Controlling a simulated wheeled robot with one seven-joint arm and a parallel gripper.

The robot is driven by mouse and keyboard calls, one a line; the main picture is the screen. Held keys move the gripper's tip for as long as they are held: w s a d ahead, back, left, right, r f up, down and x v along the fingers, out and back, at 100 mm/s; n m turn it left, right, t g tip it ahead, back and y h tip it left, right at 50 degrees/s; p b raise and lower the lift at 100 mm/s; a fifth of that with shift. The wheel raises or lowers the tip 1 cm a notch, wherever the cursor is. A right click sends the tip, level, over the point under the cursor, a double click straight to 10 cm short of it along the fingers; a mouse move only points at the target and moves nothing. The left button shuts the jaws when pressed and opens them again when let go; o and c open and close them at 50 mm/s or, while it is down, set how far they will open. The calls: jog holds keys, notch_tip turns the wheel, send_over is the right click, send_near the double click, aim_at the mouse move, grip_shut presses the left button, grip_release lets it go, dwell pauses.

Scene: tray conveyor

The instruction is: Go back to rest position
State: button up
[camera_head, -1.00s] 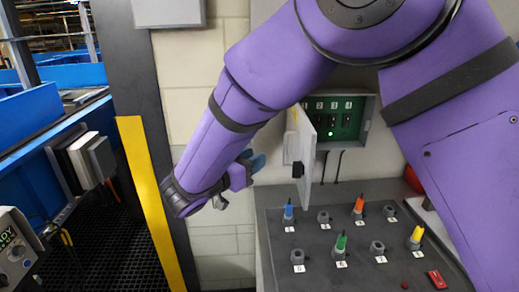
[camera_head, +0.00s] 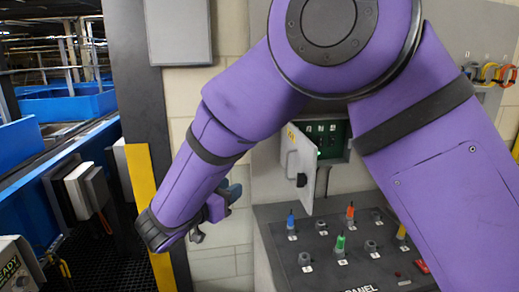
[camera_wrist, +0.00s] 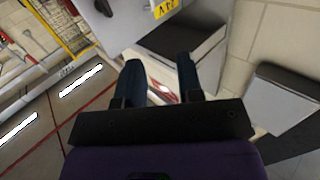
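My purple arm crosses the middle of the head view, its forearm reaching down to the left. My gripper (camera_head: 222,200) is partly hidden behind the wrist there, beside the pale wall and clear of the panel. In the wrist view my gripper (camera_wrist: 160,72) shows two dark fingers spread apart with nothing held between them.
A dark panel (camera_head: 330,270) with blue, orange, green and yellow plugs stands at lower right. Above it is an open box (camera_head: 333,143) with its door (camera_head: 298,165) swung out. A yellow post (camera_head: 150,220) and blue conveyor (camera_head: 30,205) are at left.

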jog(key=w+d+r+n+t+y, duration=0.2)
jog(key=w+d+r+y, duration=0.45)
jog(key=r, duration=0.35)
jog(key=s+d+r+n+g+y, duration=0.2)
jog(key=s+d+r+n+y, duration=0.15)
jog(key=d+r+y, duration=0.45)
jog(key=s+d+f+g+h, duration=0.1)
jog(key=s+d+f+g, duration=0.1)
jog(key=s+d, duration=0.5)
jog(key=s+d+f+n+g+h, duration=0.1)
jog(key=s+d+g, duration=0.3)
jog(key=s+d, duration=0.4)
jog(key=s+d+f+n+g+h, duration=0.1)
jog(key=s+d+f+g+h, duration=0.1)
jog(key=s+d, duration=0.6)
jog(key=s+f+g, duration=0.1)
jog(key=s+f, duration=0.1)
jog(key=s, duration=0.3)
jog(key=shift+s, duration=0.2)
jog(key=shift+c, duration=0.2)
